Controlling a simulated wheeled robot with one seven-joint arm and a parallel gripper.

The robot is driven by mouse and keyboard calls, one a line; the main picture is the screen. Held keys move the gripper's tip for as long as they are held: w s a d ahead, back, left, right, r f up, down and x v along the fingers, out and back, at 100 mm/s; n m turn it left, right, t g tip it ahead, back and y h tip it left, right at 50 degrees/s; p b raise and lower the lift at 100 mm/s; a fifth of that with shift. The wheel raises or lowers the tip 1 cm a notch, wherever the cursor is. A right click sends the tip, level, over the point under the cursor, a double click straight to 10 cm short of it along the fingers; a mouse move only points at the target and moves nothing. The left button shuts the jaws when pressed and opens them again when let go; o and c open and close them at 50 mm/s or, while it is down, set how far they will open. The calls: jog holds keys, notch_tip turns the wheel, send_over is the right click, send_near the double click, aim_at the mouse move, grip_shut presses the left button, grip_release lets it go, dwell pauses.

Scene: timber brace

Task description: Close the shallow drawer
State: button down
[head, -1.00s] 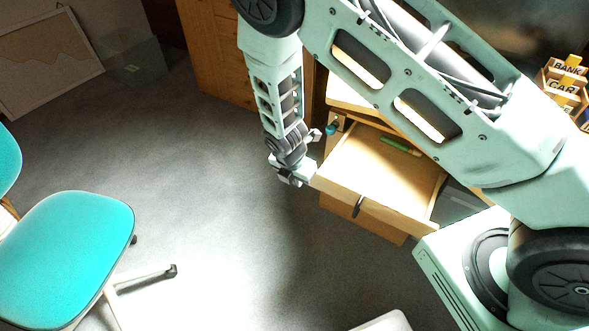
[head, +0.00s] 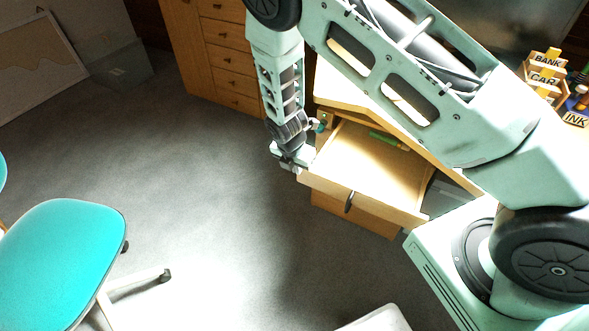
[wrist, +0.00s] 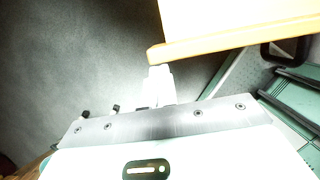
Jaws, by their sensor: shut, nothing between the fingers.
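The shallow drawer (head: 368,168) stands pulled open from the wooden desk in the head view, with a dark handle (head: 349,202) on its front and a green object (head: 388,140) inside. My gripper (head: 297,168) is at the front left corner of the drawer. In the wrist view the shut, empty fingers (wrist: 160,78) end right by the end of the drawer's wooden front edge (wrist: 235,38). I cannot tell whether they touch it.
A teal chair (head: 65,255) stands at the lower left. A wooden chest of drawers (head: 228,60) is behind my arm. Labelled wooden boxes (head: 546,75) sit on the desk at right. The grey floor (head: 200,200) between chair and desk is clear.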

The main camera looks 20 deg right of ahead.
jog(key=w+d+b, duration=0.1)
jog(key=w+d, duration=1.3)
jog(key=d, duration=0.4)
jog(key=shift+w+d, duration=0.15)
jog(key=shift+d, duration=0.05)
